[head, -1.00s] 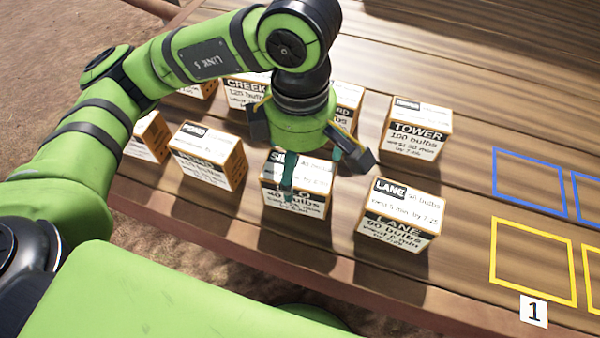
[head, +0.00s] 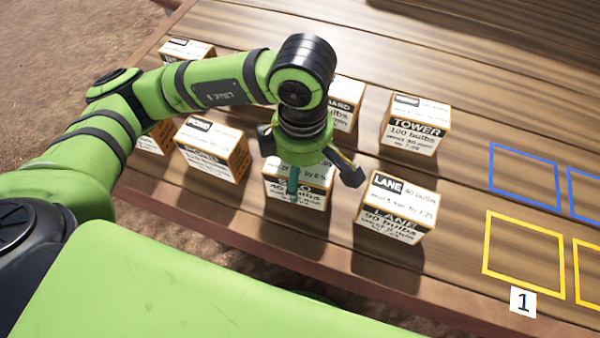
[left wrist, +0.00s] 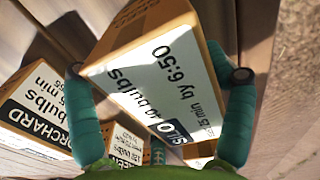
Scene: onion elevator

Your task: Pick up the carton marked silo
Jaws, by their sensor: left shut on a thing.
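The silo carton (head: 314,196) is a white box with brown edges and black lettering, in the front row on the wooden table. In the left wrist view its lid (left wrist: 160,90) reads "SILO", "40 bulbs" and "min by 6:50". My left gripper (left wrist: 158,73) is shut on this carton, with one teal finger on each side. In the head view the left gripper (head: 311,172) comes down from above and hides much of the lid. I cannot tell whether the carton is clear of the table. My right gripper is not in view.
The lane carton (head: 398,208) stands close to the right, the tower carton (head: 414,126) behind it. Another carton (head: 212,152) stands to the left, and the orchard carton (head: 347,103) behind. Yellow (head: 523,254) and blue (head: 524,178) outlines at the right are empty.

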